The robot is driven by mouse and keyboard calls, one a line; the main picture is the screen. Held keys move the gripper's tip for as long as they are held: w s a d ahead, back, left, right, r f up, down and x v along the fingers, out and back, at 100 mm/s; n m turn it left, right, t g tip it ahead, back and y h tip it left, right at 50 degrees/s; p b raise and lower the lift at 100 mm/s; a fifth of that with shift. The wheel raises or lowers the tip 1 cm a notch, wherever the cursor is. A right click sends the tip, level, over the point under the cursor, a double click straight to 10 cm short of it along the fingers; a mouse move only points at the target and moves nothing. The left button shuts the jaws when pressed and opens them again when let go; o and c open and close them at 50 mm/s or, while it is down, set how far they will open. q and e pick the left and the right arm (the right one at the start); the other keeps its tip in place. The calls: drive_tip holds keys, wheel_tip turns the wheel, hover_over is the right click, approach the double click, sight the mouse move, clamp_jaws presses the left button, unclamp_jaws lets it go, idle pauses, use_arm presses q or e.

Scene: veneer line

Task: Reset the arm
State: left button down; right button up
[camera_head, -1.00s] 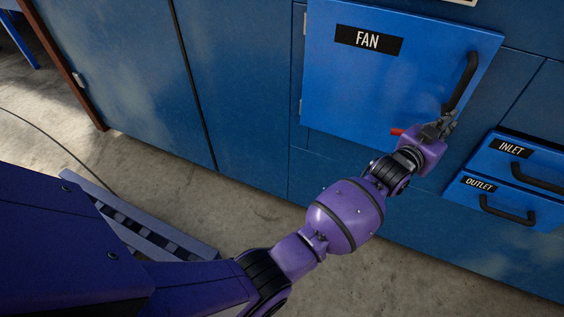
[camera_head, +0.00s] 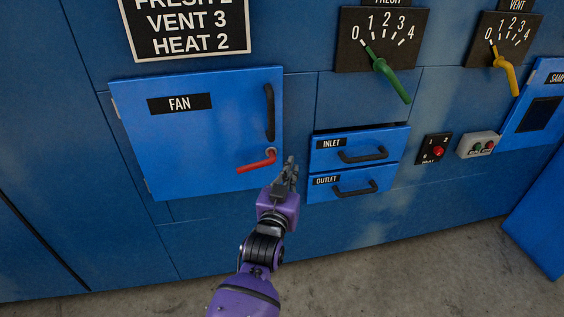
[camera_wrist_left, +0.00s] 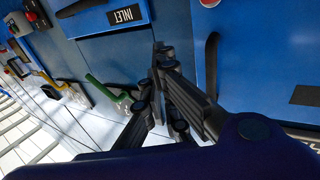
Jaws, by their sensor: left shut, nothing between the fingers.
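My left gripper (camera_head: 290,168) is shut and empty. In the head view it is in front of the blue panel, just right of the red lever (camera_head: 257,162) and below the black handle (camera_head: 269,112) of the blue FAN door (camera_head: 190,140). I cannot tell whether it touches anything. In the left wrist view my left gripper (camera_wrist_left: 160,52) has its fingertips together, between the INLET label (camera_wrist_left: 124,14) and a black handle (camera_wrist_left: 212,62) on the blue front. My right gripper is not in view.
The INLET drawer (camera_head: 395,143) and OUTLET drawer (camera_head: 325,193) are close right of the gripper. A green lever (camera_head: 392,80) and a yellow lever (camera_head: 505,68), both near 0, stick out above right. Bare concrete floor (camera_head: 400,275) lies below.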

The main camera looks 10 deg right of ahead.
use_arm(q)
drive_tip(key=s+a+f+n+g+y+p, duration=0.2)
drive_tip(key=s+a+f+y, duration=0.1)
drive_tip(key=s+a+f, duration=0.55)
drive_tip(key=s+a+f+n+g+y+p, duration=0.1)
drive_tip(key=s+a+f+y, duration=0.1)
drive_tip(key=s+a+f, duration=0.6)
drive_tip(key=s+a+f+g+y+p, duration=0.1)
drive_tip(key=s+a+f, duration=0.1)
drive_tip(key=s+a, duration=0.4)
drive_tip(key=s+a+f+n+g+y+p, duration=0.1)
drive_tip(key=s+a, duration=0.4)
drive_tip(key=s, duration=0.8)
drive_tip(key=s+a+f+g+y+p, duration=0.1)
drive_tip(key=s+a+f, duration=0.4)
drive_tip(key=s, duration=0.5)
drive_tip(key=shift+s+a+f+n+g, duration=0.15)
drive_tip(key=shift+a+n+g, duration=0.25)
drive_tip(key=shift+a+g, duration=0.45)
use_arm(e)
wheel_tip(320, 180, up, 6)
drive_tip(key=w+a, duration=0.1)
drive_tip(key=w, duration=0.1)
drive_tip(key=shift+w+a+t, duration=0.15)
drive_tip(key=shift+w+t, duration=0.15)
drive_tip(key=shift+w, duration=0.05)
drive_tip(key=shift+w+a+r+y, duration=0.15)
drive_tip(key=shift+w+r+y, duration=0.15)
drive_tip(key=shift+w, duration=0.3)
